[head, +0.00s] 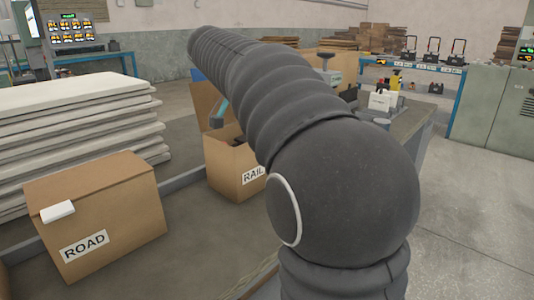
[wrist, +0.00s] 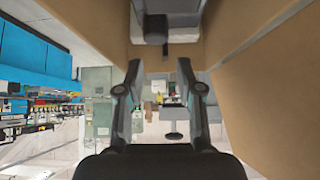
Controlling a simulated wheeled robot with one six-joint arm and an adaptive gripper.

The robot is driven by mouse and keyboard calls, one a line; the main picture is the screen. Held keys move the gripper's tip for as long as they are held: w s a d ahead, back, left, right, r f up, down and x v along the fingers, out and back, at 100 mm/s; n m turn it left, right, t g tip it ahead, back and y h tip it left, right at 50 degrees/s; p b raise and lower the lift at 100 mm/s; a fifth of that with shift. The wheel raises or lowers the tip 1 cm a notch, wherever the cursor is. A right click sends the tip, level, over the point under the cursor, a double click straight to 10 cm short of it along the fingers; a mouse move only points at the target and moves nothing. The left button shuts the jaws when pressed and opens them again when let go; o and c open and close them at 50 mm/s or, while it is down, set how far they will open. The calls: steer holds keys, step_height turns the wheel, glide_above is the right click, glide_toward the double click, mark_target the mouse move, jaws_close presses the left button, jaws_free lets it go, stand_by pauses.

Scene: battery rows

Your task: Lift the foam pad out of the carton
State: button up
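The carton marked RAIL (head: 232,175) stands open on the floor area behind my arm, its flap raised. A closed carton marked ROAD (head: 97,215) stands at the left with a small white piece on its top edge. My gripper (wrist: 159,68) is open in the wrist view, with nothing seen between its fingers. Tan cardboard walls (wrist: 262,85) surround it at the top and right there. A dark block (wrist: 155,28) shows beyond the fingertips; I cannot tell what it is. I cannot make out a foam pad inside the carton. My arm hides much of the RAIL carton in the head view.
A stack of pale slabs (head: 75,125) lies at the left, behind the ROAD carton. A grey bench (head: 405,125) with small devices stands at the right, behind my arm. A blue-edged table (head: 420,68) and a grey cabinet (head: 490,110) are farther back. The right floor is clear.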

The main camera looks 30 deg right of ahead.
steer(key=x, duration=0.3)
steer(key=shift+w+f, duration=0.15)
jaws_close()
